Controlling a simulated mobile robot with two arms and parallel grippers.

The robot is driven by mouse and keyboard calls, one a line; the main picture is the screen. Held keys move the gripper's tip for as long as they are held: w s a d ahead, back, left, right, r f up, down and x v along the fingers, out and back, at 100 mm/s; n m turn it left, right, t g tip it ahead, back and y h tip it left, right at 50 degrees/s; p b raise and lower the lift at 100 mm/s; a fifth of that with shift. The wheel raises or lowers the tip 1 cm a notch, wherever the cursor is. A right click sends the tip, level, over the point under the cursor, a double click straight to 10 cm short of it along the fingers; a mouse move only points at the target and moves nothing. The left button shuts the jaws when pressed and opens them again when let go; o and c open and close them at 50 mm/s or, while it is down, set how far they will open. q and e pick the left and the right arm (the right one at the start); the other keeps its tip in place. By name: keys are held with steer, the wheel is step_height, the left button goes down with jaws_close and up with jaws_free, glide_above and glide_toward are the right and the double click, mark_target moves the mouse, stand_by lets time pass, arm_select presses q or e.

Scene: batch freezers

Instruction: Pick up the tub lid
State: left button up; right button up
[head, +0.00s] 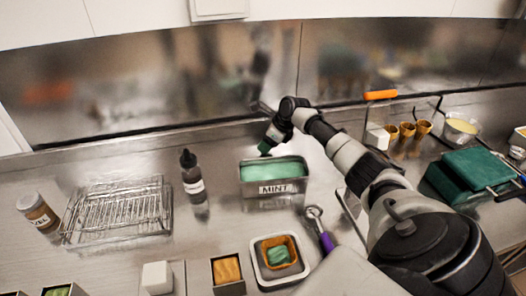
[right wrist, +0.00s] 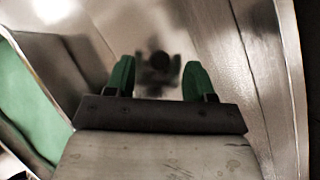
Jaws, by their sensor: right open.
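A steel tub labelled MINT (head: 273,191) stands on the counter with pale green contents in view and no lid on it. I cannot make out a tub lid for certain in either view. My right gripper (head: 265,149) is just behind the tub's back rim, pointing down, with green fingertips. In the right wrist view the gripper (right wrist: 159,80) is open with nothing between its fingers. A dark blurred shape, like a reflection, shows beyond them on the steel. The green contents (right wrist: 25,100) show at the left. My left gripper is not in view.
A dark dropper bottle (head: 192,177) and wire rack (head: 120,212) stand left of the tub. A purple-handled scoop (head: 326,241) and a small white tray (head: 262,273) lie in front. A green box (head: 472,168) is at right. The steel back wall is close behind my gripper.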

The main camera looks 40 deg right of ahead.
steer(key=shift+x, duration=1.15)
steer(key=c, duration=1)
steer(key=shift+r, duration=0.15)
